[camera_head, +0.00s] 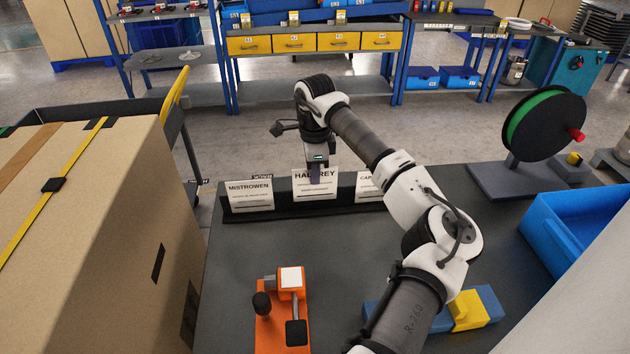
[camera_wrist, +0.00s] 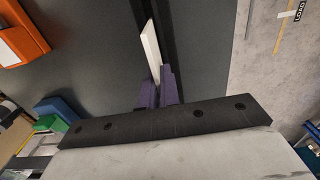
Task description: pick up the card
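The white card lettered roughly "HALFREY" (camera_head: 327,186) stands at the middle of a long black holder (camera_head: 287,210). Part of its name is hidden behind a purple finger. My gripper (camera_head: 316,175) is over this card, pointing down. In the wrist view, the purple fingers (camera_wrist: 159,93) sit close together, one on each side of a thin white card (camera_wrist: 150,47) seen nearly edge-on, with no clear gap. I cannot tell whether the card's lower edge is still in the holder.
A "MISTROWEN" card (camera_head: 250,196) stands to the left, a partly hidden "CAP..." card (camera_head: 369,187) to the right. An orange device (camera_head: 270,330), a blue-and-yellow block (camera_head: 468,311), a blue bin (camera_head: 561,235) and a green spool (camera_head: 530,125) stand on the table. A large carton (camera_head: 120,230) stands at left.

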